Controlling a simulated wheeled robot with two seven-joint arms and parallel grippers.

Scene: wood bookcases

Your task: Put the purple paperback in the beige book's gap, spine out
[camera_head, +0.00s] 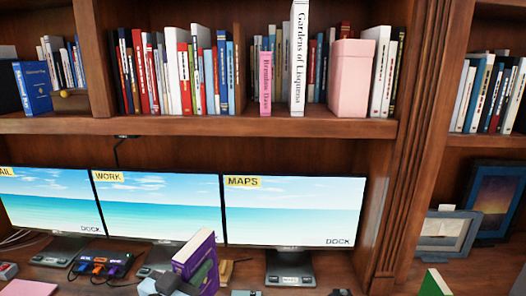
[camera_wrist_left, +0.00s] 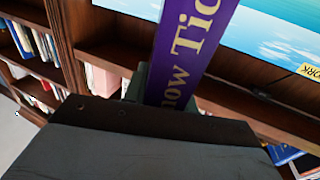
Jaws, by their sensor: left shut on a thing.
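The purple paperback (camera_head: 201,246) stands up in front of the monitors at the bottom of the head view, tilted, with gold marks on its purple cover. In the left wrist view its purple side with large gold letters (camera_wrist_left: 190,50) rises from my gripper. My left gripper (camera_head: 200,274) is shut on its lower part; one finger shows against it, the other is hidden. On the upper shelf a tall whitish book (camera_head: 298,60) stands forward beside a short pink book (camera_head: 265,84). I cannot tell which book is the beige one, and no clear gap shows. My right gripper is not in view.
A pink box (camera_head: 350,80) stands right of the tall book. Three monitors (camera_head: 295,210) fill the bay below the shelf (camera_head: 200,126). A blue book (camera_head: 33,88) faces out at left. A thick upright (camera_head: 410,150) divides the bays. Small devices (camera_head: 100,266) lie on the desk.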

